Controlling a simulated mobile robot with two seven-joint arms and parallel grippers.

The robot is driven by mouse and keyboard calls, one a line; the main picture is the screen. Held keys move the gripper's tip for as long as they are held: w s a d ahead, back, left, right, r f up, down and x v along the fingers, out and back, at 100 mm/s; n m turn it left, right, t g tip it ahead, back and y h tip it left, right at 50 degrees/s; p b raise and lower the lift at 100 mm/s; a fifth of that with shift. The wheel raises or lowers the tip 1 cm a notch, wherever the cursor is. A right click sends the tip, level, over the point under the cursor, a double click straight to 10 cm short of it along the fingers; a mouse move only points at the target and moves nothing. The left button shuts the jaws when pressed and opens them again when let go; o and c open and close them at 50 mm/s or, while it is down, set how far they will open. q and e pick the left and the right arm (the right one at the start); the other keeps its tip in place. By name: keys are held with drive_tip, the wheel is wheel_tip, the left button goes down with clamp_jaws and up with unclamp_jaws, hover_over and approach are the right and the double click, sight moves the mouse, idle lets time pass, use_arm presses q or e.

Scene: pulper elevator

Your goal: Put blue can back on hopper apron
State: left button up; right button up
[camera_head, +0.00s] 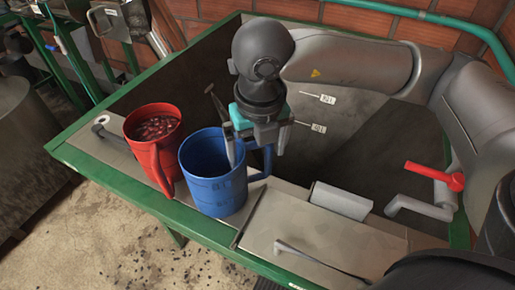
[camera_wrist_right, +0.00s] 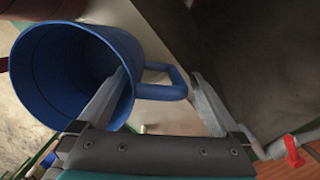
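The blue can (camera_head: 212,182) is upright at the hopper apron (camera_head: 100,152), just right of a red can (camera_head: 152,142). Whether its base rests fully on the apron is hard to tell. The inside that shows in the right wrist view (camera_wrist_right: 70,75) looks empty. My right gripper (camera_head: 250,153) points down at the can's handle side with its fingers wide apart. In the right wrist view (camera_wrist_right: 160,75), one finger reaches inside the can's rim and the other is beyond the handle, with a gap to it. My left gripper is out of view.
The red can holds dark red fruit. A grey block (camera_head: 341,200) and a flat metal plate (camera_head: 315,235) lie right of the blue can. A red valve handle (camera_head: 436,176) stands farther right. The deep hopper (camera_head: 350,135) opens behind; its green rim (camera_head: 150,205) runs in front.

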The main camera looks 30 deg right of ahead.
drive_tip(key=shift+r, duration=0.1)
drive_tip(key=shift+r, duration=0.2)
wheel_tip(320, 180, up, 12)
drive_tip(key=s, duration=0.1)
drive_tip(key=shift+s+a+f, duration=0.2)
drive_tip(key=shift+s+a, duration=0.05)
drive_tip(key=shift+s, duration=0.1)
idle(0.3)
